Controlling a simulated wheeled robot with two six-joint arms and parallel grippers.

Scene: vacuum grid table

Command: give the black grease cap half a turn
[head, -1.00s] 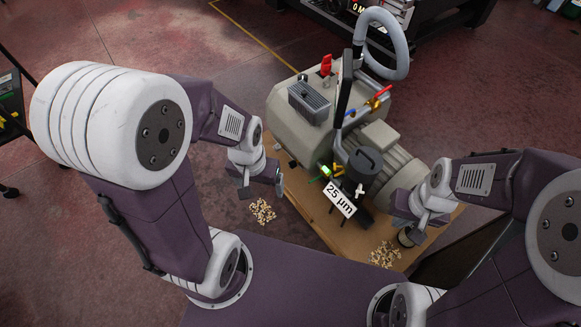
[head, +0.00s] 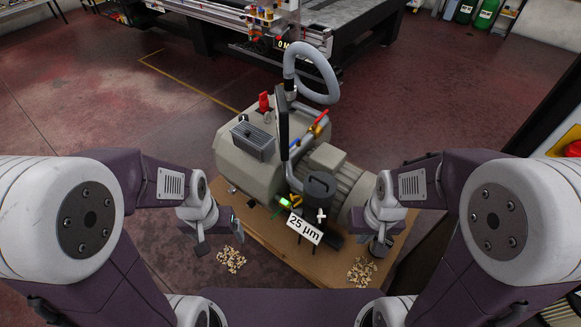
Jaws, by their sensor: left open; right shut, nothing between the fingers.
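A grey pump with a ribbed motor (head: 345,176) stands on a wooden board (head: 270,241). A black lidded canister (head: 320,187) sits on its near side, behind a white "25 µm" label (head: 304,229). A small dark cylinder (head: 380,248) stands on the board's right part. I cannot tell for sure which black part is the grease cap. My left gripper (head: 219,239) is open and empty, left of the board. My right gripper (head: 381,227) is shut and empty, close to the small cylinder; whether they touch is unclear, and its fingertips are partly hidden.
A grey hose (head: 318,68) arches above the pump, and a black lever (head: 283,120) stands up near its middle. Two piles of light chips (head: 231,260) (head: 361,271) lie in front. A machine table (head: 340,55) stands behind; the floor at left is clear.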

